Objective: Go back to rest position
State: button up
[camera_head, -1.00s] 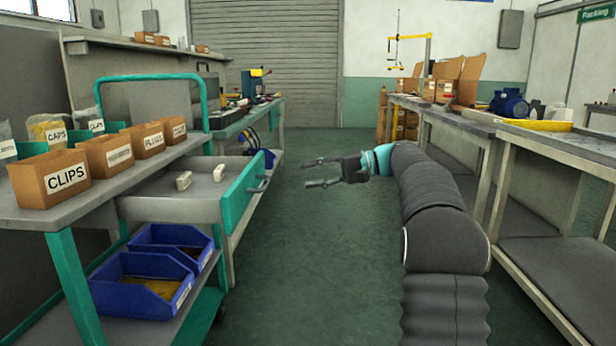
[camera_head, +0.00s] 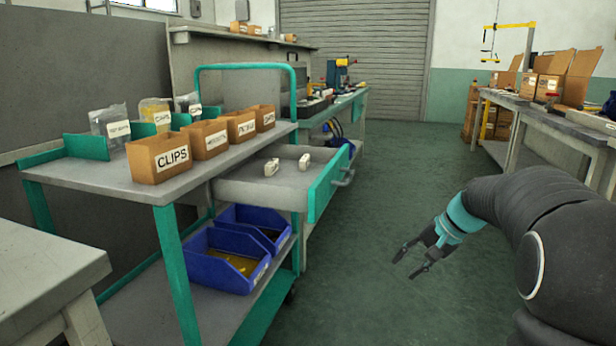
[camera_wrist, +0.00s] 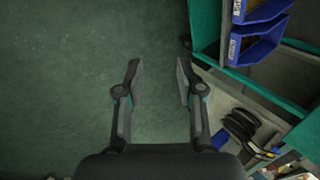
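My gripper (camera_head: 411,262) hangs over the open green floor in the head view, to the right of the trolley with the open drawer. Its two fingers are apart with nothing between them. In the wrist view the gripper (camera_wrist: 157,75) is also open and empty above the floor. My arm reaches in from the right side of the head view, bent with the gripper pointing down and left.
The green-framed trolley (camera_head: 100,178) bears labelled cardboard boxes. Its drawer (camera_head: 255,190) is pulled out with two white parts (camera_head: 271,167) inside. Blue bins (camera_head: 222,268) sit on the lower shelf. A grey table (camera_head: 45,270) stands at front left. The aisle floor is clear.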

jog(key=s+a+r+n+h+p, duration=0.2)
jog(key=s, duration=0.8)
jog(key=s+a+r+n+t+h+p, duration=0.1)
jog(key=s+a+r+n+p, duration=0.1)
jog(key=s, duration=0.7)
jog(key=s+a+r+n+t+h+p, duration=0.1)
jog(key=s+a+r+n+h+p, duration=0.1)
jog(key=s, duration=0.8)
jog(key=shift+s+a+r+n+h+p, duration=0.3)
jog(key=shift+a+r+p, duration=0.1)
jog(key=shift+a+r, duration=0.25)
